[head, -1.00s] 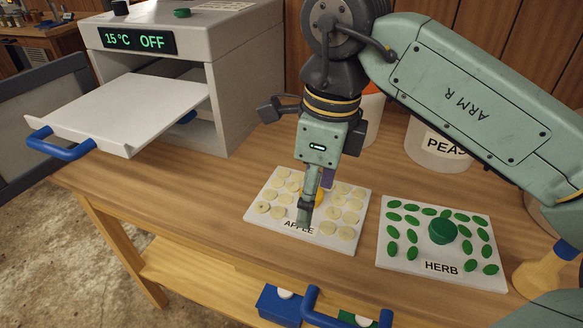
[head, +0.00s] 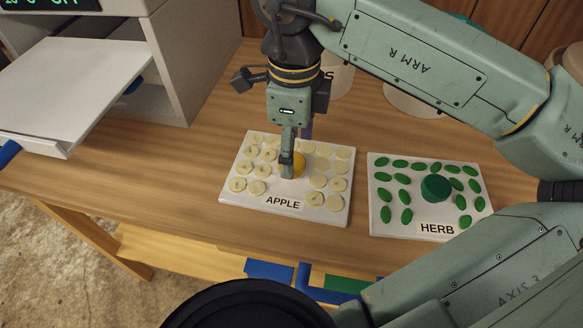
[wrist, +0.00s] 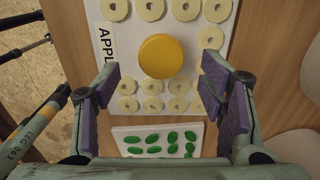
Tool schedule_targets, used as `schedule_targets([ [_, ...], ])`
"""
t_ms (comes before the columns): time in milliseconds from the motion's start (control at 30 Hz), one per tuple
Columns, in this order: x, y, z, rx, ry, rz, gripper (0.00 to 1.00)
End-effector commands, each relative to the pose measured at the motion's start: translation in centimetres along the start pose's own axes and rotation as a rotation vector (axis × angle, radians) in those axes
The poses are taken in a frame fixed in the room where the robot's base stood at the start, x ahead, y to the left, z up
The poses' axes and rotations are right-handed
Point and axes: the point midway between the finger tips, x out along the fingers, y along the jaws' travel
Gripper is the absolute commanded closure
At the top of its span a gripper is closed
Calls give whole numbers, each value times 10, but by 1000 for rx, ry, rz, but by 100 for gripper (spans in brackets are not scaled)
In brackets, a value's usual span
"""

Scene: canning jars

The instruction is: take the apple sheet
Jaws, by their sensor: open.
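The apple sheet (head: 230,192) is a white board with several pale apple rings, an APPLE label and a yellow round knob (head: 297,165) in its middle. It lies flat on the wooden bench, and it also shows in the wrist view (wrist: 128,60). My gripper (head: 290,165) is above the sheet at the knob, pointing down. In the wrist view the knob (wrist: 161,56) shows ahead of my open gripper (wrist: 160,90), between and a little beyond the two purple-padded fingers. I see no contact with the knob. Part of the knob is hidden behind a finger in the head view.
The herb sheet (head: 381,224), with green leaves and a green knob, lies just right of the apple sheet. A dryer (head: 178,75) with its white tray (head: 70,85) pulled out stands at the left. White containers (head: 338,82) stand behind. Bare bench (head: 170,165) lies left of the sheet.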

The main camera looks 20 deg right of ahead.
Motion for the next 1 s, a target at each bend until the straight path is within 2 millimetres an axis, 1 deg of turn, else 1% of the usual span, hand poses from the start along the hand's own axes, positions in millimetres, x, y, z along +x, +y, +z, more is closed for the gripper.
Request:
schedule_targets([
  [200, 32, 0, 3, -1, 0, 3, 36],
  [300, 40, 0, 3, 0, -1, 1, 36],
  [567, 43, 0, 3, 0, -1, 0, 36],
  [1000, 43, 0, 3, 0, -1, 0, 65],
])
